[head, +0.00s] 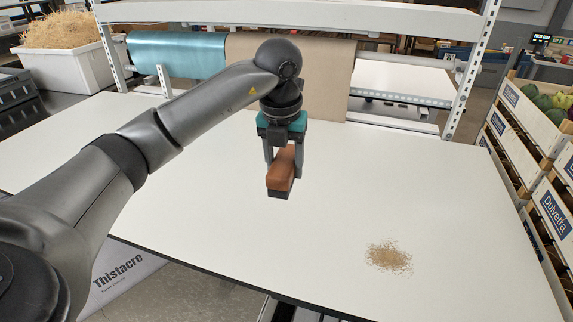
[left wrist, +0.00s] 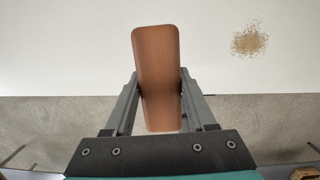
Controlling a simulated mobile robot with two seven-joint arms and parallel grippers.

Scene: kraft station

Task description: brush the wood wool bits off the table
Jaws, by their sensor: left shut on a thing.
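My left gripper (head: 284,165) is shut on a brush with a brown block handle (head: 281,172) and dark bristles underneath. It holds the brush over the middle of the white table (head: 210,235); I cannot tell whether the bristles touch the top. In the left wrist view the brush (left wrist: 157,75) sits between the two fingers (left wrist: 160,105). The wood wool bits (head: 388,257) lie in a small loose pile on the table, right of the brush and closer to the front edge. The pile also shows in the left wrist view (left wrist: 249,40), apart from the brush. My right gripper is not in view.
A rack with a teal roll (head: 178,54) and a brown paper roll (head: 290,75) stands along the back edge. A white bin of wood wool (head: 65,62) is at the back left. Wooden crates (head: 525,135) stand beyond the right edge. The tabletop around the pile is clear.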

